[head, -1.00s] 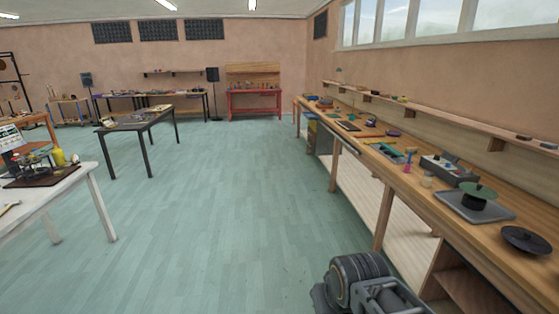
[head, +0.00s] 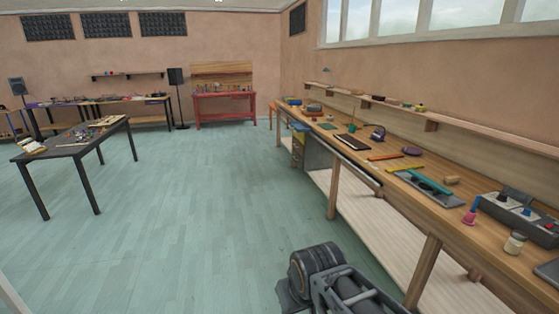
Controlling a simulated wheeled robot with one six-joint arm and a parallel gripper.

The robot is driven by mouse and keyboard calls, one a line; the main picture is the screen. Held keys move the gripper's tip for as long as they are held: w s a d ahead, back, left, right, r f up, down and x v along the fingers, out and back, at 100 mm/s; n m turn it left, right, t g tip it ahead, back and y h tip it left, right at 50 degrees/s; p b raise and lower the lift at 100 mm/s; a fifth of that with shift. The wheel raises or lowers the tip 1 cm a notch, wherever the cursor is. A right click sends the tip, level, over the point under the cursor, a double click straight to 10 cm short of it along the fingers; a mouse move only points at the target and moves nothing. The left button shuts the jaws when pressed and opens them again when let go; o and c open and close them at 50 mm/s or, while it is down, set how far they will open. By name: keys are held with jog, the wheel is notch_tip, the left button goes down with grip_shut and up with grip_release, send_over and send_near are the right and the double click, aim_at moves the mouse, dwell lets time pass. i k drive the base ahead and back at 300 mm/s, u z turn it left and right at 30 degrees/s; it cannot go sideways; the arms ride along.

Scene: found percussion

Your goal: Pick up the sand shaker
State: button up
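I cannot tell for certain which thing is the sand shaker. A small jar with a pale lid (head: 515,242) stands near the front edge of the long wooden workbench (head: 462,222) on the right. A small tan cylinder (head: 452,180) lies further back on the same bench. Either could be a shaker; both are too small to tell. Part of my own arm shows at the bottom centre, left of the bench. My gripper's fingers are not visible.
A grey control box (head: 518,211), a pink-and-blue item (head: 471,214) and a grey tray with a teal bar (head: 424,185) are on the bench. A shelf (head: 470,134) runs above it. A black table (head: 75,148) stands left. The green floor between is clear.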

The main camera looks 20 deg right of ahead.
aim_at(517, 239)
jog(key=z, duration=0.2)
jog(key=i, duration=1.75)
jog(key=z, duration=1.35)
jog(key=i, duration=0.95)
jog(key=z, duration=1.6)
jog(key=i, duration=0.65)
jog(key=z, duration=0.35)
